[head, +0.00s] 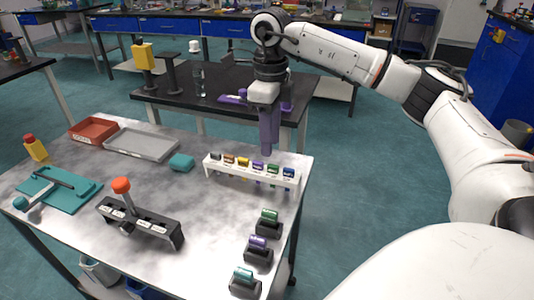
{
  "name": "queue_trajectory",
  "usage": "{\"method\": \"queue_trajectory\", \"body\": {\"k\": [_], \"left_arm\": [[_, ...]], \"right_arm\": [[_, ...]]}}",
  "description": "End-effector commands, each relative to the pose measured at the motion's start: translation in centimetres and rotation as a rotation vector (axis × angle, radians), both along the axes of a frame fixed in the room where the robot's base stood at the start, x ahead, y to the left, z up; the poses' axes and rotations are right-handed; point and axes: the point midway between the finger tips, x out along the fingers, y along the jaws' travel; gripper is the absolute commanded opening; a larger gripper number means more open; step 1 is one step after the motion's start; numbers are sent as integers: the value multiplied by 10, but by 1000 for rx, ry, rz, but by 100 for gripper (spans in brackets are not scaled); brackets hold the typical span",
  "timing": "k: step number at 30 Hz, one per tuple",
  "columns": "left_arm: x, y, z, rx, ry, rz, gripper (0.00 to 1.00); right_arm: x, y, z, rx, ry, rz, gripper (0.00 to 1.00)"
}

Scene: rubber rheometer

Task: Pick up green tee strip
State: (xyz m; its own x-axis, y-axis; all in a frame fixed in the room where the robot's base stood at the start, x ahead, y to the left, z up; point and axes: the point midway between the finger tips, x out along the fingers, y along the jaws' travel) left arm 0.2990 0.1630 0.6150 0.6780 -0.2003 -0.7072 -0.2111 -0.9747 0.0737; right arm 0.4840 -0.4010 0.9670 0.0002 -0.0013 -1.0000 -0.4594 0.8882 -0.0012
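A white rack (234,178) near the table's far right edge holds a row of small coloured strips. A green strip (273,168) stands in it between a purple strip (257,166) and a blue strip (288,172). Another green-topped piece (269,214) sits in a black holder nearer the front. My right gripper (266,152) points down with purple fingers, just above and behind the rack near the purple and green strips. Its fingers overlap in this view, so I cannot tell their gap. No strip shows clearly in it. My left gripper is out of view.
Black holders with a purple piece (258,242) and a teal piece (244,274) line the right edge. A black stand (150,228) with an orange-knobbed lever (122,186), a grey tray (142,143), a red bin (92,130) and a teal block (181,162) occupy the table. The centre is clear.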

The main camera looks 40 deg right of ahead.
Motion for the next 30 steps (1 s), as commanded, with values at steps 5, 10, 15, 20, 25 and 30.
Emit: {"method": "queue_trajectory", "body": {"k": [5,10,15,20,25,30], "left_arm": [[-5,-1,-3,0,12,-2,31],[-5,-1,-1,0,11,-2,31],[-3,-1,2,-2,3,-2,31],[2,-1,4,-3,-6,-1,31],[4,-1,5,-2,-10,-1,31],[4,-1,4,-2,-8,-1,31]], "right_arm": [[0,0,-18,0,-1,0,31],[2,-1,-36,0,4,0,31],[4,-1,-61,1,2,0,31],[4,-1,-70,1,0,0,31],[5,-1,-70,2,-1,0,31],[5,-1,-70,1,0,0,6]]}}
